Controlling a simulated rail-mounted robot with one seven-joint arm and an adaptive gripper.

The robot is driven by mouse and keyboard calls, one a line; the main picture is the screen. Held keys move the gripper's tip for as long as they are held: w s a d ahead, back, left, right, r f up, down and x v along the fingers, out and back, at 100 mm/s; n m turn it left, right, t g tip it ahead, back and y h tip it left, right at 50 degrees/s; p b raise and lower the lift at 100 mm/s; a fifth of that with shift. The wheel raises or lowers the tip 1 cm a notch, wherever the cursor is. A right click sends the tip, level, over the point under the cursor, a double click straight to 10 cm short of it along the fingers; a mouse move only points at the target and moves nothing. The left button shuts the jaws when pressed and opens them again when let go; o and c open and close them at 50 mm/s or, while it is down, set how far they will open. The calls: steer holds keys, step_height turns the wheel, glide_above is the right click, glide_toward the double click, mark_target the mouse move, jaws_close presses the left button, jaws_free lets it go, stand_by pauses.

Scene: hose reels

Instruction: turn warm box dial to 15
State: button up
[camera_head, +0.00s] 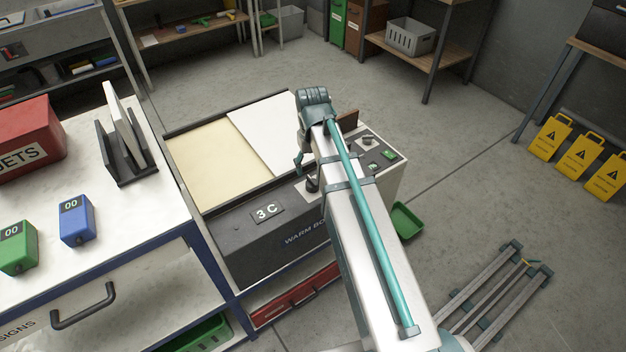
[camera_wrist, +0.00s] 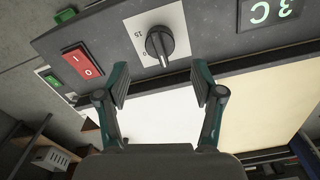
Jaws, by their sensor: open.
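The warm box (camera_head: 262,247) is a dark grey box with a lid part white, part cream. Its display (camera_head: 267,212) reads "3 C", and shows upside down in the wrist view (camera_wrist: 268,12). The dial is a black knob (camera_head: 312,184) on a white plate; in the wrist view the dial (camera_wrist: 160,45) shows at top centre, with small printing on the plate to its left. My gripper (camera_wrist: 161,76) is open and empty. Its two fingers are apart, just below the dial in that view, not touching it. In the head view my arm hides part of the gripper.
A white-topped workbench (camera_head: 130,215) with blue and green boxes stands left of the warm box. Yellow warning signs (camera_head: 578,155) stand at right. Open floor lies behind.

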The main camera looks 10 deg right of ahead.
mark_target(312, 180)
steer(key=shift+f+p, duration=0.35)
steer(key=shift+f, duration=3)
steer(key=c, duration=1.1)
steer(key=shift+c, duration=0.2)
